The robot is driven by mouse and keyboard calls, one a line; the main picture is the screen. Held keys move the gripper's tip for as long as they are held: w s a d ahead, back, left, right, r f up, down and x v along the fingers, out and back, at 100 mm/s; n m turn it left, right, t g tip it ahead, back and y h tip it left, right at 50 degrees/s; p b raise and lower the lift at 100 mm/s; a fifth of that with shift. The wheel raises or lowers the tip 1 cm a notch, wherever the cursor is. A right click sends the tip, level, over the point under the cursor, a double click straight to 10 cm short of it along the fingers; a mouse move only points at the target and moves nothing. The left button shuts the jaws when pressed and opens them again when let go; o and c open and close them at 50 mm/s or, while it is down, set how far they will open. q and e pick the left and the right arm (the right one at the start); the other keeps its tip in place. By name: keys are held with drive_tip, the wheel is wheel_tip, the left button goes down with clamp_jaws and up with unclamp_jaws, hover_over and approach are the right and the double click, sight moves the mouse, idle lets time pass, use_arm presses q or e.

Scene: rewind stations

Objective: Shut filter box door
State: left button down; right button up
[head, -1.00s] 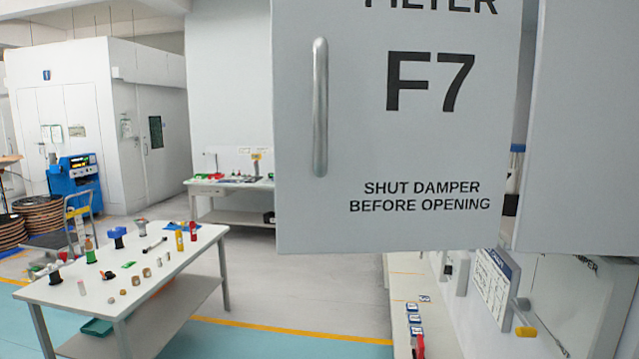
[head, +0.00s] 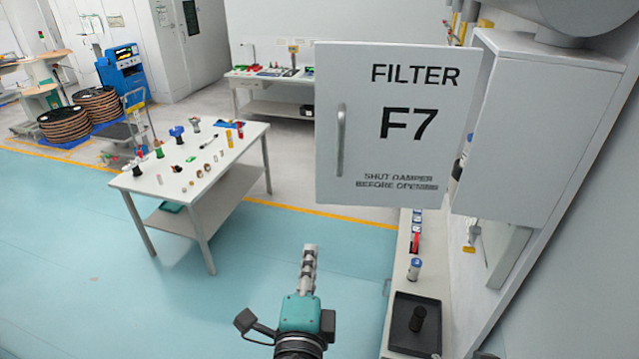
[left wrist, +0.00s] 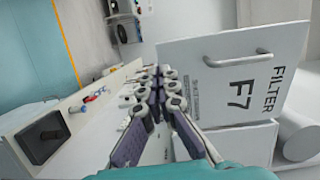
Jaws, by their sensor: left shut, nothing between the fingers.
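The filter box door (head: 395,130) is a grey-white panel marked "FILTER F7" with a vertical bar handle (head: 341,140) near its left edge. It stands open, swung out to the left of the filter box (head: 535,130) on the right wall. My left gripper (head: 309,254) is below and to the left of the door, apart from it, with its fingers shut and empty. In the left wrist view the shut fingers (left wrist: 157,80) lie to the left of the door (left wrist: 235,80), whose handle (left wrist: 238,58) shows. My right gripper is not in view.
Below the door runs a narrow bench (head: 402,250) with small items and a black tray (head: 416,325). A white table (head: 190,160) with several small parts stands to the left. The blue floor between table and bench is clear.

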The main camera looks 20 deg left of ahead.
use_arm(q)
drive_tip(key=r, duration=0.2)
approach(322, 193)
drive_tip(key=shift+m+t, duration=0.3)
drive_tip(key=w, duration=0.2)
drive_tip(key=w+a, duration=0.1)
drive_tip(key=w, duration=0.3)
drive_tip(key=shift+w+a+f, duration=0.2)
drive_tip(key=shift+w+a, duration=0.05)
drive_tip(key=shift+w, duration=0.15)
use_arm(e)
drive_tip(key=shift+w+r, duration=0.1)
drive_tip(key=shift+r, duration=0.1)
use_arm(q)
drive_tip(key=shift+d+h, duration=0.1)
drive_tip(key=shift+h, duration=0.2)
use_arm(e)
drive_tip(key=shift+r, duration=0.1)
